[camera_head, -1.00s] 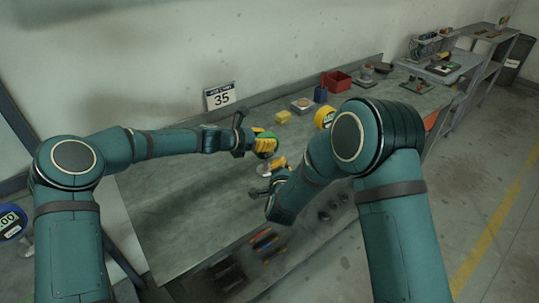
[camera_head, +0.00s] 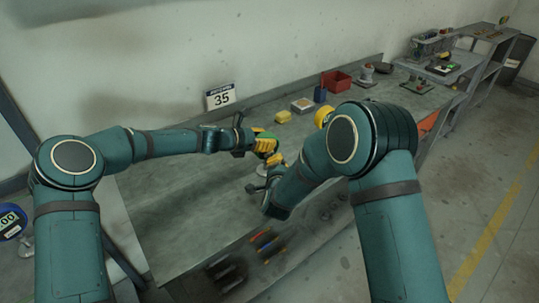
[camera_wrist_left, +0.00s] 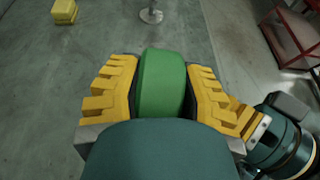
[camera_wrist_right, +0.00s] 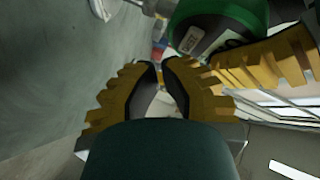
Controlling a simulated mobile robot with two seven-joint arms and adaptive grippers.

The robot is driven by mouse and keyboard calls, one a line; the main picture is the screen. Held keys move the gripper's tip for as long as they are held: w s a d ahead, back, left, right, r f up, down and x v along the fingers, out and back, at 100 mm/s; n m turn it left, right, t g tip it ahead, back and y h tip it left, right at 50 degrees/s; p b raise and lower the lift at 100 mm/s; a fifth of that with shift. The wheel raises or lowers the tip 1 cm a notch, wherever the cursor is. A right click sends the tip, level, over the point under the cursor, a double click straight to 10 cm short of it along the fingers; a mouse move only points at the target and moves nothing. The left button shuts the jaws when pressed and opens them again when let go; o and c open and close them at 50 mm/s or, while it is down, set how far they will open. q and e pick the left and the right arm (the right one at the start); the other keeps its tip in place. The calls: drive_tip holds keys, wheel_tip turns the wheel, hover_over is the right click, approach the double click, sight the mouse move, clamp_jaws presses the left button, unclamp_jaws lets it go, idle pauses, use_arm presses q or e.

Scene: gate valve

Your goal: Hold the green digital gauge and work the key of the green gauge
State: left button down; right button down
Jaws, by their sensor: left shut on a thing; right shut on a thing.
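The green gauge (camera_wrist_left: 162,82) is between the yellow fingers of my left gripper (camera_wrist_left: 163,85), which is shut on it, above the bench. In the head view my left gripper (camera_head: 265,146) and the gauge are small and partly overlapped. In the right wrist view the gauge (camera_wrist_right: 235,22) is at the top, showing a dark face with a pale label. My right gripper (camera_wrist_right: 164,72) is just below and left of it, its fingertips almost together on something small. The fingers hide what it is. I cannot make out the key.
The grey bench (camera_head: 200,205) is bare to the left. A yellow block (camera_head: 283,117), a small box (camera_head: 302,105) and a red bin (camera_head: 336,81) stand towards the back. A small metal stand (camera_wrist_left: 151,14) is on the bench beyond the left gripper. A blue gauge (camera_head: 11,222) is at far left.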

use_arm(q)
drive_tip(key=shift+f, duration=0.1)
use_arm(e)
drive_tip(key=shift+w, duration=0.15)
idle(0.6)
drive_tip(key=shift+w+a, duration=0.2)
drive_tip(key=shift+w, duration=0.05)
drive_tip(key=shift+w+a, duration=0.2)
drive_tip(key=shift+w, duration=0.1)
idle(0.7)
drive_tip(key=shift+s+d, duration=0.1)
drive_tip(key=shift+s, duration=0.05)
drive_tip(key=shift+s+d, duration=0.3)
drive_tip(key=shift+s, duration=0.25)
drive_tip(key=shift+s+d, duration=0.45)
drive_tip(key=shift+s, duration=0.25)
drive_tip(key=shift+s+d, duration=0.4)
drive_tip(key=shift+s, duration=0.35)
drive_tip(key=shift+s+d, duration=0.45)
drive_tip(key=shift+s, duration=0.25)
